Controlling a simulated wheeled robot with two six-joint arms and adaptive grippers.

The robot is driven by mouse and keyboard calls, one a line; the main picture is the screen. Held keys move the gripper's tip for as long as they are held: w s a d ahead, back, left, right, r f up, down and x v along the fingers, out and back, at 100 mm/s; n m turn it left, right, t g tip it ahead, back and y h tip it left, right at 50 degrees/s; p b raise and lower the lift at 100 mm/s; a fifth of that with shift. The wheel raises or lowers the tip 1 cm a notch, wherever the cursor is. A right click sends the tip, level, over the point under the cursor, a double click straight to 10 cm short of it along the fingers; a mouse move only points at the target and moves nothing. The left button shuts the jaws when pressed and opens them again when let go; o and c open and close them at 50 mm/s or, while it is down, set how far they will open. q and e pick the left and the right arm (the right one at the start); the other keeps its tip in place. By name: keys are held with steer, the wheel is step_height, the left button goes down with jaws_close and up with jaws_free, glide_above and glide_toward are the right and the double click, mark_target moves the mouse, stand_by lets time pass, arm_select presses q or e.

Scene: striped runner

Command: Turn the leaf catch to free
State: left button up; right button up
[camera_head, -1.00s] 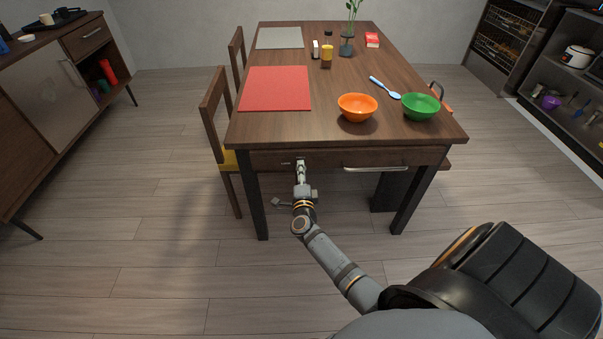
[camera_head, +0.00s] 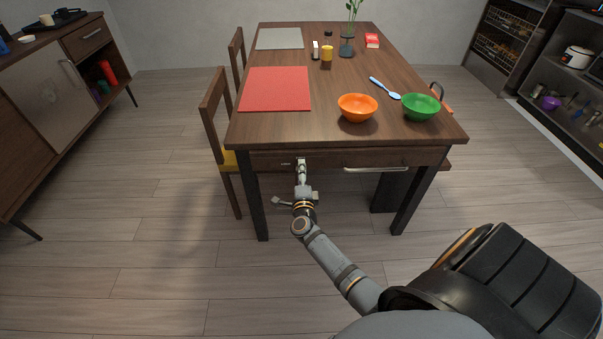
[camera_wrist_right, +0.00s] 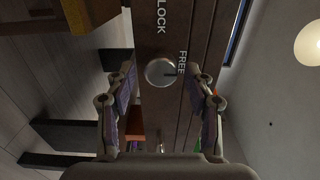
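The leaf catch (camera_wrist_right: 160,72) shows in the right wrist view as a round silvery knob on the dark wooden table apron. The words LOCK and FREE are printed beside it, and a short dark mark at its right edge lies by FREE. My right gripper (camera_wrist_right: 162,88) is open, with one finger on each side of the knob; gaps show between fingers and knob. In the head view my right gripper (camera_head: 301,166) is at the table's front apron, left of the drawer handle, and hides the catch. My left gripper is not in view.
The table (camera_head: 330,140) carries a red mat (camera_head: 275,88), an orange bowl (camera_head: 357,107), a green bowl (camera_head: 421,106) and a spoon (camera_head: 385,88). A bar handle (camera_head: 376,169) is right of my gripper. A chair (camera_head: 214,110) stands at the left; floor in front is clear.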

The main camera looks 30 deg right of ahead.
steer(key=v, duration=1.2)
stand_by(0.3)
